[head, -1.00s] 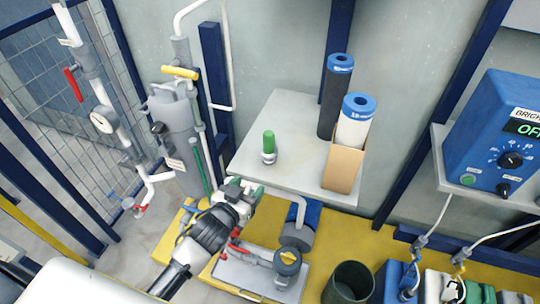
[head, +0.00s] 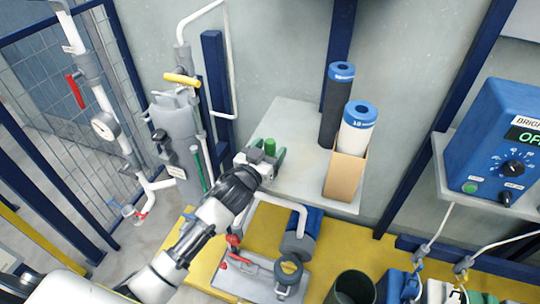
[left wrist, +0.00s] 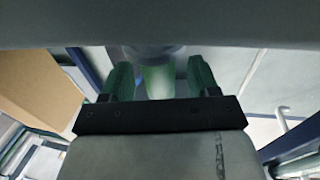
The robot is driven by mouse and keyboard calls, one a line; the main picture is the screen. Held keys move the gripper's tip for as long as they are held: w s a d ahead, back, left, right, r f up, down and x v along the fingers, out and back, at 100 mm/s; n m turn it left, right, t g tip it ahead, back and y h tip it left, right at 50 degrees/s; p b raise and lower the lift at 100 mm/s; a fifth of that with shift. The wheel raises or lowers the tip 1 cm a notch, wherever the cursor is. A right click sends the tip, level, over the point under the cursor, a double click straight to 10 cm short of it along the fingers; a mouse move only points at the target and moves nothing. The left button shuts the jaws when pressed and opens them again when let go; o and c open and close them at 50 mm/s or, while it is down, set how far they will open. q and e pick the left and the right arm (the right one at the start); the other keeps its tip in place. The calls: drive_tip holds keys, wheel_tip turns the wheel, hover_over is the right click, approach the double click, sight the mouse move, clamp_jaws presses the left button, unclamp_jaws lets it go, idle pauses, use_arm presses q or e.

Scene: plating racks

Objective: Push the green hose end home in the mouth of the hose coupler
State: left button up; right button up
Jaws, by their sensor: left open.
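In the left wrist view the pale green hose end (left wrist: 158,82) lies between the two apart fingers of the left gripper (left wrist: 160,80). A grey ring-shaped part, likely the hose coupler (left wrist: 150,51), shows partly beyond it; in the head view my gripper hides it. I cannot tell how deep the hose end sits in it. My right gripper is not in view.
The shelf (head: 300,180) also bears a cardboard box (head: 344,176) with a white roll, and a dark roll (head: 336,105) behind it. A grey filter housing with pipes (head: 176,125) stands to the left. A blue control box (head: 500,140) is at the right.

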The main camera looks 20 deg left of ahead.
use_arm(q)
drive_tip(key=shift+w+d, duration=0.1)
drive_tip(key=shift+w, duration=0.35)
drive_tip(key=shift+c, duration=0.2)
drive_tip(key=c, duration=0.9)
drive_tip(key=shift+c, duration=0.9)
drive_tip(key=shift+r, duration=0.15)
